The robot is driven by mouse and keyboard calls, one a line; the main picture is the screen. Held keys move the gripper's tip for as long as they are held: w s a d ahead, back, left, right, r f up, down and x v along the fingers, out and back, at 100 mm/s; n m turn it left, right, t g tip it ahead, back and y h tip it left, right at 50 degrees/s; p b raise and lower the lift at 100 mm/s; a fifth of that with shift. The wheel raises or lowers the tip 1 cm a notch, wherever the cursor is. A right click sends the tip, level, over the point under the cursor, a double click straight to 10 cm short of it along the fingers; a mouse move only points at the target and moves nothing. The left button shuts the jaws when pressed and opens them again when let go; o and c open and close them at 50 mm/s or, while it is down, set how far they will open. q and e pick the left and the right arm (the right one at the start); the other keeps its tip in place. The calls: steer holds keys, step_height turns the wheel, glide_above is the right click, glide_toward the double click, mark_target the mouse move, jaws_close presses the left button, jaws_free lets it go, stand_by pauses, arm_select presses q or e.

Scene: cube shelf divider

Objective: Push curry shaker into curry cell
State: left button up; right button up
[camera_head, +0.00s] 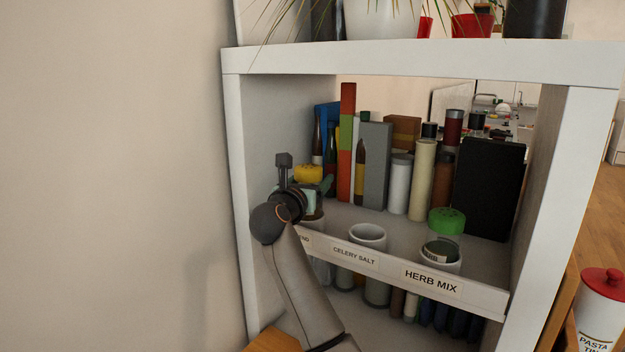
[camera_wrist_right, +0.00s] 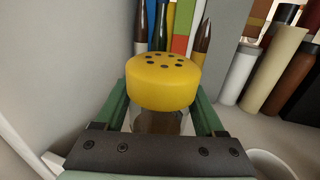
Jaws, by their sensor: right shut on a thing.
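The curry shaker, with a yellow perforated lid (camera_head: 308,173), is upright between the green fingers of my right gripper (camera_head: 313,187). In the right wrist view the lid (camera_wrist_right: 163,80) stands above the fingers, and its clear body (camera_wrist_right: 160,122) is between them. My right gripper (camera_wrist_right: 165,118) is shut on the shaker. Below it, at the left end of the shelf divider, a white round cell (camera_head: 314,222) is partly hidden by my arm; its label shows only its last letters. I cannot tell how far the shaker is inside the cell. My left gripper is not in view.
The celery salt cell (camera_head: 367,235) is empty. The herb mix cell (camera_head: 440,262) holds a green-lidded shaker (camera_head: 446,222). Books, bottles and tubes stand behind. The shelf's left wall (camera_head: 285,110) is close to my right gripper.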

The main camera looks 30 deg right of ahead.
mark_target(304, 221)
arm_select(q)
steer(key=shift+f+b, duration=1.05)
arm_select(e)
steer(key=shift+f, duration=1.5)
steer(key=o, duration=1.5)
steer(key=shift+v, duration=2.55)
